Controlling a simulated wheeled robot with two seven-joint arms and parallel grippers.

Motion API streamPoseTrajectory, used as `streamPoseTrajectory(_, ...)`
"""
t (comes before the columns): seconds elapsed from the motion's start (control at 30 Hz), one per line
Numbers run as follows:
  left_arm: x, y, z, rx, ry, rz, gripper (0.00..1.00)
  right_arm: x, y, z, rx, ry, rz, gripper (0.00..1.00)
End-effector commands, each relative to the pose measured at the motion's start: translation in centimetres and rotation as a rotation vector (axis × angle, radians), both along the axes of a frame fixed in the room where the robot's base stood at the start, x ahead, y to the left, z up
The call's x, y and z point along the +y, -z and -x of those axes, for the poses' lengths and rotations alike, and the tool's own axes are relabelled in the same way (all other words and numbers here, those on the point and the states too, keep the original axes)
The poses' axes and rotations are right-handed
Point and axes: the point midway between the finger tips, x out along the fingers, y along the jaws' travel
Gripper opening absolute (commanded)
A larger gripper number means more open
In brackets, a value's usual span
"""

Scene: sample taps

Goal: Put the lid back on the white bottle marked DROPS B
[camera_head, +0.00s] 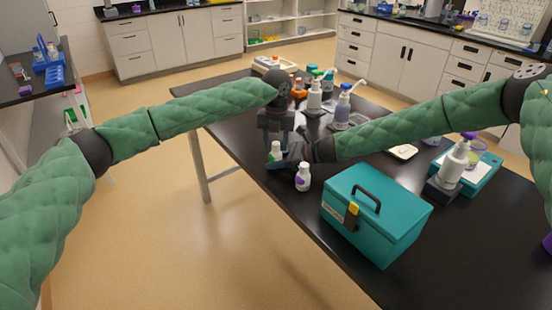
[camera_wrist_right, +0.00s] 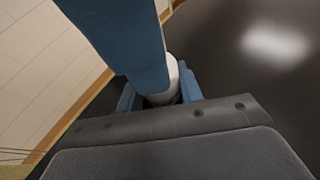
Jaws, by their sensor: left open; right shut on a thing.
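A small white bottle with a green patch (camera_head: 275,150) is near the table's left edge, low between my two grippers. My right gripper (camera_head: 277,163) is shut on it from the right; its white side shows between the blue fingers in the right wrist view (camera_wrist_right: 172,85). My left gripper (camera_head: 277,142) points down over this bottle, open, with its fingers on either side of the bottle's top. A second small white bottle with a purple label (camera_head: 303,178) stands upright just nearer. I cannot read DROPS B on either bottle, nor make out a loose lid.
A teal case (camera_head: 376,212) with a black handle stands to the right on the black table (camera_head: 470,255). Pump bottles (camera_head: 343,105) and orange and teal items stand behind the grippers. A white pump bottle (camera_head: 454,163) is at the right. The table's left edge is close.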

Motion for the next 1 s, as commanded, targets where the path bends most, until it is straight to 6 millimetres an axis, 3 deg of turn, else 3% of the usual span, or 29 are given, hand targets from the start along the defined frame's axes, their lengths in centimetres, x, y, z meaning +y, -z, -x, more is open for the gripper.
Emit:
streamPoseTrajectory(0.27, 0.02, 0.18, -0.03, -0.001, 0.0, 0.0, 0.43, 0.01, -0.02, -0.01, 0.0, 0.0, 0.0, 0.0)
streamPoseTrajectory(0.5, 0.02, 0.17, -0.03, -0.001, 0.0, 0.0, 0.0, -0.01, -0.01, -0.01, 0.0, 0.0, 0.0, 0.0)
streamPoseTrajectory(0.6, 0.03, 0.16, -0.03, -0.001, 0.0, 0.0, 0.0, -0.01, -0.01, -0.01, 0.0, 0.0, 0.0, 0.0)
streamPoseTrajectory(0.63, 0.03, 0.16, -0.03, -0.001, 0.0, 0.0, 0.26, -0.01, -0.01, -0.01, 0.0, 0.0, 0.0, 0.0)
streamPoseTrajectory(0.73, 0.02, 0.16, -0.03, -0.001, 0.0, 0.0, 0.46, -0.01, -0.01, -0.01, 0.0, 0.0, 0.0, 0.0)
streamPoseTrajectory(1.0, 0.01, 0.13, -0.03, -0.001, 0.0, 0.0, 0.46, 0.01, -0.02, 0.0, 0.0, 0.0, 0.0, 0.0)
